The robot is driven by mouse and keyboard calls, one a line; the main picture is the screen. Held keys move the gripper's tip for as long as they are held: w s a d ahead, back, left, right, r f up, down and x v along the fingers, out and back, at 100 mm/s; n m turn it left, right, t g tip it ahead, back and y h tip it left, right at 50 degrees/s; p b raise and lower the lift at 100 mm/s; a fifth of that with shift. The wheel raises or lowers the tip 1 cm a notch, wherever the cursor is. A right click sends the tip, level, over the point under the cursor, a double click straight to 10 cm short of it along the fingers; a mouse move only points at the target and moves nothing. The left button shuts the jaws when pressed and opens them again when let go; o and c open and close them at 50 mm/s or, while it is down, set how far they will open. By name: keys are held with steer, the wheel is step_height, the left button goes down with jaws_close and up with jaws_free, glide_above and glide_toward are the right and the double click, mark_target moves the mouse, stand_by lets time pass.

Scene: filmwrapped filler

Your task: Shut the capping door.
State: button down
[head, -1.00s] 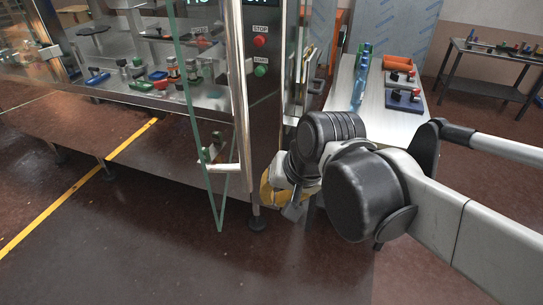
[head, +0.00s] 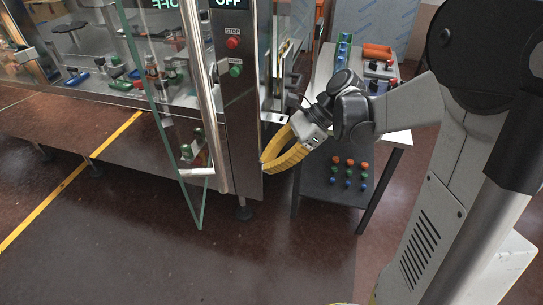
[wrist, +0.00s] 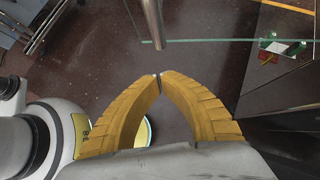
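The capping door is a clear glass panel (head: 160,110) with a long vertical steel handle (head: 205,110). It stands swung open at the front of the machine, seen nearly edge-on in the head view. My gripper (head: 264,164) has yellow ribbed fingers and is just right of the machine's front post, apart from the handle in that view. In the wrist view, the fingertips (wrist: 159,77) come together with nothing between them. The lower end of the steel handle (wrist: 152,28) shows just beyond the tips, beside the glass edge (wrist: 220,41). I cannot tell whether they touch.
A post with a red stop button (head: 233,43) and a green start button (head: 236,71) stands beside the door. A side table (head: 345,108) with coloured parts is behind my gripper. Several parts sit inside the machine. The floor (head: 270,265) in front is clear.

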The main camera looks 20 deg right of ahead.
steer(key=a+f+b, duration=0.1)
steer(key=a+f, duration=0.2)
steer(key=a, duration=0.4)
steer(key=shift+w+a+f, duration=0.35)
steer(key=shift+w+f, duration=0.05)
steer(key=shift+w, duration=0.05)
